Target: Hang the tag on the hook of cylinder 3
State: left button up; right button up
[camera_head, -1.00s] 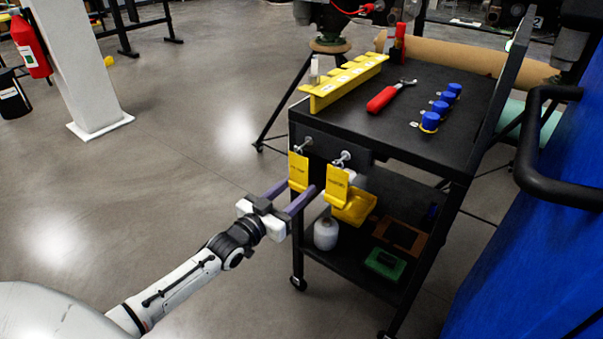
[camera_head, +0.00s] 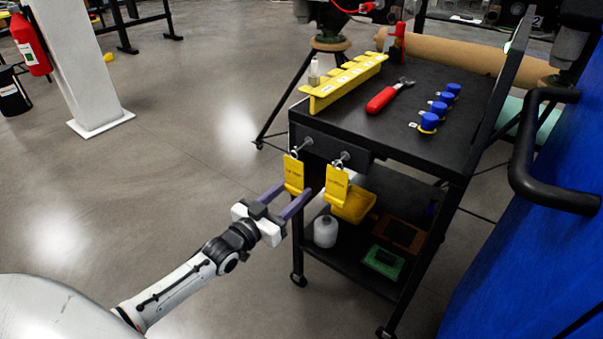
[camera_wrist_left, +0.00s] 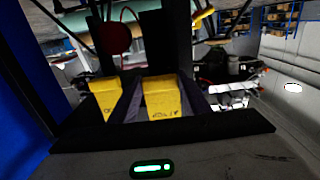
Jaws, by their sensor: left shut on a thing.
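My left gripper (camera_head: 297,191) is at the near end of the black cart, its two purple fingers on either side of a yellow tag (camera_head: 293,174). It is shut on this tag, which also shows between the fingers in the left wrist view (camera_wrist_left: 164,98). The tag's top ring is at or close to the left metal hook (camera_head: 307,143); I cannot tell if it is still on it. A second yellow tag (camera_head: 336,186) hangs from the right hook (camera_head: 344,157). Several blue-capped pieces (camera_head: 429,122) stand on the cart top. No cylinder number is readable.
The black cart (camera_head: 455,155) carries a yellow rack (camera_head: 345,82) and a red-handled tool (camera_head: 382,99). Its lower shelf holds a yellow bin (camera_head: 354,207), a white bottle (camera_head: 325,231) and a green item (camera_head: 383,262). A tripod stands behind. Floor left of the cart is clear.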

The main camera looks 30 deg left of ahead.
pick_arm(q)
jog(key=shift+s, duration=0.1)
dwell(0.3)
jog(key=shift+s+a+r+p, duration=0.1)
jog(key=shift+s+p, duration=1)
jog(key=shift+s, duration=0.75)
